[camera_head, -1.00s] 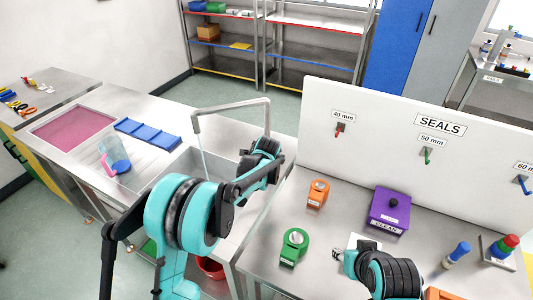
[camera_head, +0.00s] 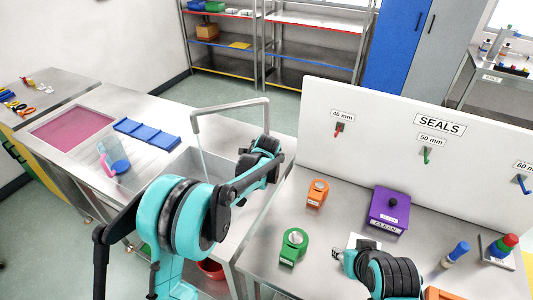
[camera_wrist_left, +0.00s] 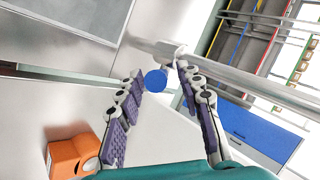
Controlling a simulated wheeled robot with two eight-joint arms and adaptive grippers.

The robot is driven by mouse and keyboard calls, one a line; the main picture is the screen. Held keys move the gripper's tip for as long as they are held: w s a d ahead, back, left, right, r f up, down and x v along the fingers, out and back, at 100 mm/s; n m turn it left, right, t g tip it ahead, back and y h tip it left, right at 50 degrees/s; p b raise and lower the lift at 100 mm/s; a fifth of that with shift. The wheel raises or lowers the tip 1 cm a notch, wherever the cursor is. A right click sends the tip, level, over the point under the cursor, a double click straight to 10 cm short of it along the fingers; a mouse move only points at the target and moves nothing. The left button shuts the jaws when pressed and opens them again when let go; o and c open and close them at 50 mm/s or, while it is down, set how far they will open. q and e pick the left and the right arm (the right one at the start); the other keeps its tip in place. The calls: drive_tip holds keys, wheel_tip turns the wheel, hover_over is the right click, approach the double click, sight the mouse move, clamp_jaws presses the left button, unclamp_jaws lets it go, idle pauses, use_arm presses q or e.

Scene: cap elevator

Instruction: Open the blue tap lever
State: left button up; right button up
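The blue tap lever (camera_wrist_left: 156,79) shows in the left wrist view as a round blue end on the pale metal tap body (camera_wrist_left: 166,50). It lies between the fingertips of my left gripper (camera_wrist_left: 158,78). The purple-padded fingers are spread on either side, with gaps visible between them and the lever. In the head view the steel tap spout (camera_head: 232,106) arches over the sink (camera_head: 183,164). My left wrist hides the lever there. My right gripper (camera_head: 338,254) is low over the right bench; its fingers are too small to read.
An orange tape dispenser (camera_head: 317,192), a green dispenser (camera_head: 293,246) and a purple box (camera_head: 389,208) stand on the right bench. The white SEALS panel (camera_head: 360,160) rises behind them. A clear jug (camera_head: 113,158) stands on the left drainer. Shelves stand beyond.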

use_arm(q)
drive_tip(key=v, duration=1)
drive_tip(key=shift+s+r, duration=0.2)
